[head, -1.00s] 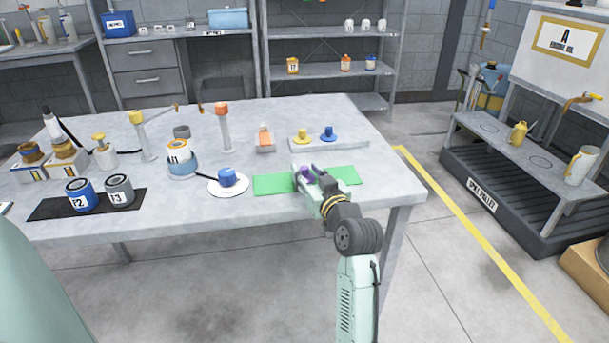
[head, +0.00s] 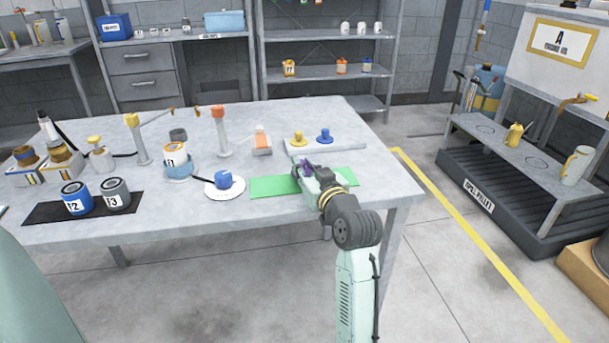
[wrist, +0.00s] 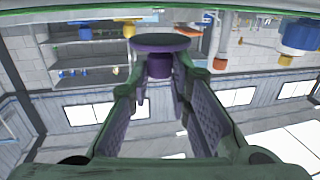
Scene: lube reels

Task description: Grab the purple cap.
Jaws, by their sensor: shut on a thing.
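The purple cap (wrist: 160,43) has a wide round flange and a narrower stem. In the wrist view my gripper (wrist: 160,78) is shut on it, with a finger on each side of the stem. In the head view my gripper (head: 303,172) is over the green mat (head: 270,187) near the right end of the table. Only a little of the purple cap (head: 307,165) shows there, and the fingers hide the rest. I cannot tell its exact height above the mat.
A grey tray with a yellow cap (head: 298,138) and a blue cap (head: 324,135) lies just behind the mat. A white plate with a blue piece (head: 223,180) is to the left. Cans, taps and bottles fill the left table. Bare table lies right of the mat.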

